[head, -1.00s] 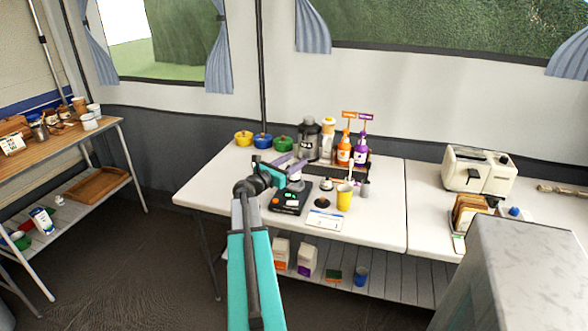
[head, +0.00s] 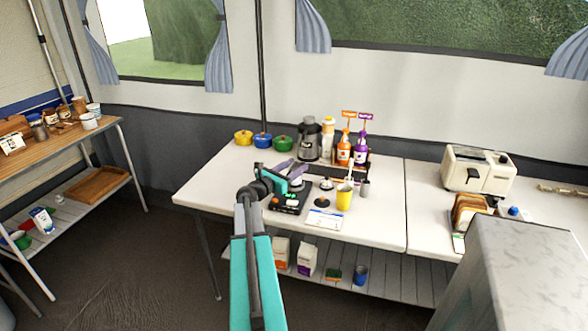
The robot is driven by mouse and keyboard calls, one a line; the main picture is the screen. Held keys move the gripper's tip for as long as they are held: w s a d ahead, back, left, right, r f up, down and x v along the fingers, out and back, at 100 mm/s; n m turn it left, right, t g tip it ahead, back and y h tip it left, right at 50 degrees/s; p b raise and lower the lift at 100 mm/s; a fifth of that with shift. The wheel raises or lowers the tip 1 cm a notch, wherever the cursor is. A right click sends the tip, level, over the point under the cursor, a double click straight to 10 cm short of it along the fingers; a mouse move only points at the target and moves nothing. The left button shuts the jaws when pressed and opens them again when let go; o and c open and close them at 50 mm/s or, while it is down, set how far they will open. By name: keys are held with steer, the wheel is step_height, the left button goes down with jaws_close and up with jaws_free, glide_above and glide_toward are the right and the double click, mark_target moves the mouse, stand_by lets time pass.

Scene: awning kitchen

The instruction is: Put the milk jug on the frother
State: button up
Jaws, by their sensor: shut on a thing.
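The jug is at the back part of a low black device (head: 285,207) with coloured buttons, possibly the frother. I cannot tell whether the jug touches it. A small dark round piece with a pale top (head: 326,186) stands just to the right.
Behind are a dark grinder-like machine (head: 308,140), syrup bottles (head: 361,147) and coloured pots (head: 262,140). The table's left front is clear.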

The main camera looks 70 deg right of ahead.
steer(key=shift+f, duration=0.3)
steer(key=o, duration=1.2)
steer(key=shift+o, duration=0.2)
steer(key=shift+r, duration=0.15)
steer(key=shift+a, duration=0.15)
steer(key=b+v, duration=0.1)
steer(key=v, duration=1)
steer(key=shift+w+a, duration=0.15)
steer(key=shift+a, duration=0.2)
